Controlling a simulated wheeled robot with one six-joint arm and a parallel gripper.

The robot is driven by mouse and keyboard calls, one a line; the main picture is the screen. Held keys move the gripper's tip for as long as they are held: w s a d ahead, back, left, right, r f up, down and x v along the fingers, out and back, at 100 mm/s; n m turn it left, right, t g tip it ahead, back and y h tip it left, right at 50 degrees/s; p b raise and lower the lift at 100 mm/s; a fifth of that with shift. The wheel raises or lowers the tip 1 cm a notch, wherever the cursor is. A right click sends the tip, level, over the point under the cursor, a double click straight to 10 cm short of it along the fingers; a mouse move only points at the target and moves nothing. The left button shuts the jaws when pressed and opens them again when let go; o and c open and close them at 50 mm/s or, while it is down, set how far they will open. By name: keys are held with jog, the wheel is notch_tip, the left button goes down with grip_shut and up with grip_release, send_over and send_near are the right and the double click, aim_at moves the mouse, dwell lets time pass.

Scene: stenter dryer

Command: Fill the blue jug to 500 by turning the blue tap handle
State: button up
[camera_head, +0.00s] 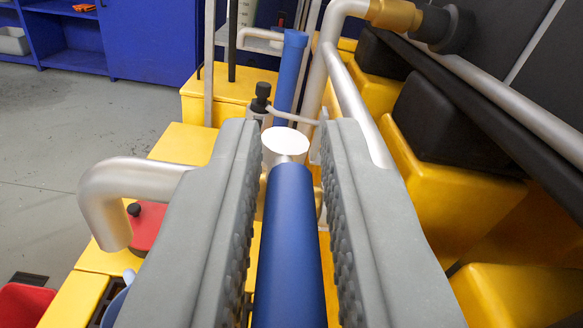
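The blue tap handle (290,250) is a thick blue bar running from the bottom edge up the middle of the view to a round silver tap body (286,140). My gripper (285,150) has its two grey ridged fingers on either side of the handle. Narrow gaps show between the fingers and the bar, so it looks open around it, not clamped. A silver spout (110,205) bends downward at the left. A small light-blue edge, perhaps the blue jug (117,302), shows at the lower left, mostly hidden by the left finger. Its level and marks cannot be seen.
Silver pipes (358,95) and yellow machine blocks (440,190) crowd the right. A blue upright tube (290,72) and a black knob (262,95) stand beyond the tap. A red piece (146,225) sits below the spout. Grey floor (75,130) is open at the left.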

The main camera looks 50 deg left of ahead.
grip_shut()
dwell(0.8)
jog(key=m+t+h, duration=0.2)
jog(key=t+h, duration=0.1)
jog(key=s+a+m+t+h, duration=0.1)
jog(key=m, duration=0.1)
jog(key=shift+t+h, duration=0.3)
jog(key=shift+t, duration=0.1)
jog(key=shift+a, duration=0.1)
